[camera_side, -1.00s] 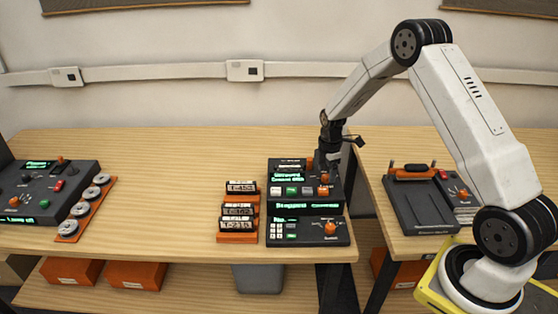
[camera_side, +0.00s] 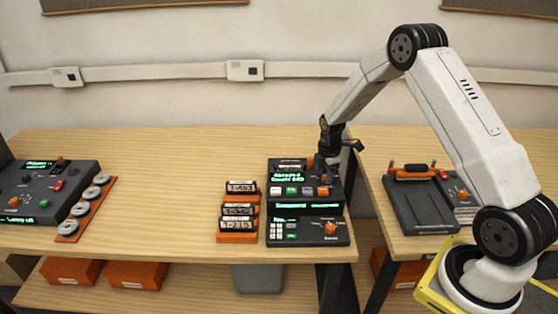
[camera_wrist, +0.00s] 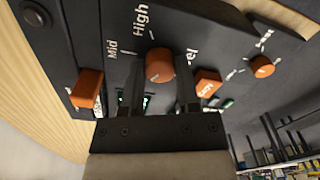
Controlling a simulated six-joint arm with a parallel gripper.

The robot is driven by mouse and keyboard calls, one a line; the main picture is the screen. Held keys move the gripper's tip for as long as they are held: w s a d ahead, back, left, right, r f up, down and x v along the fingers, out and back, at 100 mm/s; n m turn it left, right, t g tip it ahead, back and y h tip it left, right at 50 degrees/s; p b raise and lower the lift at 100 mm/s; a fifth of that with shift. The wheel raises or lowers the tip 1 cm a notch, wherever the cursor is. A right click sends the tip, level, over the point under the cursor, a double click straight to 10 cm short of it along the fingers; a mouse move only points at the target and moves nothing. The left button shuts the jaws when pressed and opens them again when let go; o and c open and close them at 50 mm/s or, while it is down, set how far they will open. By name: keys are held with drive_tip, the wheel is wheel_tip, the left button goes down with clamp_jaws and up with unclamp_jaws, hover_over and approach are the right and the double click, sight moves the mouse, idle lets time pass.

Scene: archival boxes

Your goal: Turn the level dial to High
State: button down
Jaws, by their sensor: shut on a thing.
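The orange level dial (camera_wrist: 160,66) sits on a dark panel (camera_wrist: 220,45) in the wrist view. The printed words Mid and High stand above and left of it, and part of the word Level shows at its right. My gripper (camera_wrist: 160,82) is shut on the dial, one dark finger on each side. I cannot tell which mark the dial points to. In the side view my gripper (camera_side: 324,160) reaches down to the upper right back of the dark console (camera_side: 305,208), and the dial there is hidden.
In the wrist view an orange block (camera_wrist: 88,88) is left of the dial, and an orange button (camera_wrist: 208,82) and smaller knob (camera_wrist: 263,66) are right. In the side view labelled cartridges (camera_side: 240,210) stand left of the console.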

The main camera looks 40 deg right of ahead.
drive_tip(key=shift+m, duration=0.3)
drive_tip(key=m, duration=1.1)
drive_tip(key=shift+m, duration=0.3)
drive_tip(key=m, duration=1.1)
drive_tip(key=shift+m, duration=0.4)
drive_tip(key=shift+c, duration=1.6)
unclamp_jaws()
